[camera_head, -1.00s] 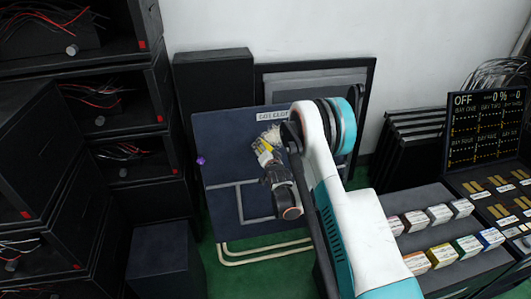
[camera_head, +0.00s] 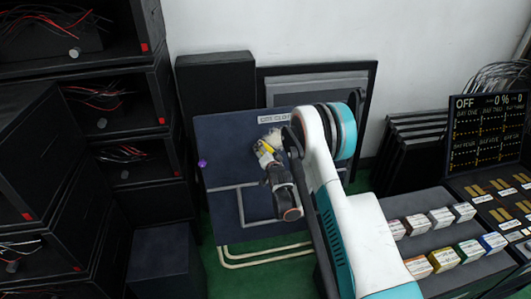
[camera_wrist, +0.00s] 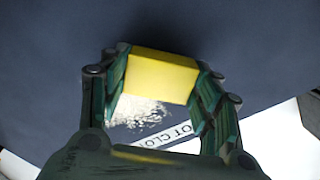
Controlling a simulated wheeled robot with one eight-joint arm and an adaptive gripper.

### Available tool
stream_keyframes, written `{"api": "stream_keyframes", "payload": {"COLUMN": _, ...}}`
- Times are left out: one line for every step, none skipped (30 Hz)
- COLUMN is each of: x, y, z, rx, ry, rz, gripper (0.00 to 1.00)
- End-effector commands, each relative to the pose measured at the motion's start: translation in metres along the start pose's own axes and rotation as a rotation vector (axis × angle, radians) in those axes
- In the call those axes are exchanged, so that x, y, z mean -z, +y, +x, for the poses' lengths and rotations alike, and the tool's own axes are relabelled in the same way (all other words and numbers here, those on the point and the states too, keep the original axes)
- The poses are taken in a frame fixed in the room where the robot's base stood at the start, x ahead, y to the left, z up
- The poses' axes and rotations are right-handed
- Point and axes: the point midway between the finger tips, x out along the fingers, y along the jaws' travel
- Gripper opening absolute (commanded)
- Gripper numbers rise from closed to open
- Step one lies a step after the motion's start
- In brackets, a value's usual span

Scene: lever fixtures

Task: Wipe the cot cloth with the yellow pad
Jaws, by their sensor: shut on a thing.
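The cot cloth (camera_head: 225,145) is a dark blue sheet with pale lines and a white label near its top edge; it also shows in the wrist view (camera_wrist: 50,60). The yellow pad (camera_wrist: 162,78) is a block held between the fingers of my gripper (camera_wrist: 158,82). In the head view my gripper (camera_head: 265,151) is over the upper middle of the cloth, just below the label. A pale, crumbly patch (camera_wrist: 138,112) lies on the cloth beside the pad. I cannot tell whether the pad touches the cloth.
Black boxes with red wires (camera_head: 115,95) are stacked at the left. A grey rack (camera_head: 405,205) with several small cartons stands at the right, near a display board (camera_head: 487,130) reading OFF and 0 %. A purple knob (camera_head: 202,163) sits at the cloth's left edge.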

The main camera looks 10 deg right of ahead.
Motion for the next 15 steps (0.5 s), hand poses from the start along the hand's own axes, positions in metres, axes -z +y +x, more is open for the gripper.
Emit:
{"api": "stream_keyframes", "payload": {"x": 0.0, "y": 0.0, "z": 0.0011, "rx": 0.0, "ry": 0.0, "rz": 0.0, "gripper": 0.39}}
{"api": "stream_keyframes", "payload": {"x": 0.0, "y": 0.0, "z": 0.0016, "rx": 0.0, "ry": 0.0, "rz": 0.0, "gripper": 0.39}}
{"api": "stream_keyframes", "payload": {"x": 0.0, "y": 0.0, "z": 0.0023, "rx": 0.0, "ry": 0.0, "rz": 0.0, "gripper": 0.39}}
{"api": "stream_keyframes", "payload": {"x": 0.0, "y": 0.0, "z": 0.0028, "rx": 0.0, "ry": 0.0, "rz": 0.0, "gripper": 0.39}}
{"api": "stream_keyframes", "payload": {"x": -0.0001, "y": 0.0001, "z": 0.0033, "rx": 0.0, "ry": 0.0, "rz": 0.0, "gripper": 0.39}}
{"api": "stream_keyframes", "payload": {"x": -0.0001, "y": 0.0001, "z": 0.004, "rx": 0.0, "ry": 0.0, "rz": 0.0, "gripper": 0.39}}
{"api": "stream_keyframes", "payload": {"x": -0.0001, "y": 0.0001, "z": 0.0046, "rx": 0.0, "ry": 0.0, "rz": 0.0, "gripper": 0.39}}
{"api": "stream_keyframes", "payload": {"x": -0.0001, "y": 0.0001, "z": 0.0051, "rx": 0.0, "ry": 0.0, "rz": 0.0, "gripper": 0.39}}
{"api": "stream_keyframes", "payload": {"x": -0.0001, "y": 0.0001, "z": 0.0058, "rx": 0.0, "ry": 0.0, "rz": 0.0, "gripper": 0.39}}
{"api": "stream_keyframes", "payload": {"x": -0.0001, "y": 0.0001, "z": 0.0063, "rx": 0.0, "ry": 0.0, "rz": 0.0, "gripper": 0.39}}
{"api": "stream_keyframes", "payload": {"x": -0.0001, "y": 0.0001, "z": 0.0069, "rx": 0.0, "ry": 0.0, "rz": 0.0, "gripper": 0.39}}
{"api": "stream_keyframes", "payload": {"x": -0.0001, "y": 0.0001, "z": 0.0076, "rx": 0.0, "ry": 0.0, "rz": 0.0, "gripper": 0.39}}
{"api": "stream_keyframes", "payload": {"x": 0.0, "y": 0.0, "z": 0.0081, "rx": 0.0, "ry": 0.0, "rz": 0.0, "gripper": 0.39}}
{"api": "stream_keyframes", "payload": {"x": 0.0, "y": 0.0, "z": 0.0087, "rx": 0.0, "ry": 0.0, "rz": 0.0, "gripper": 0.39}}
{"api": "stream_keyframes", "payload": {"x": 0.0, "y": 0.0, "z": 0.0094, "rx": 0.0, "ry": 0.0, "rz": 0.0, "gripper": 0.39}}
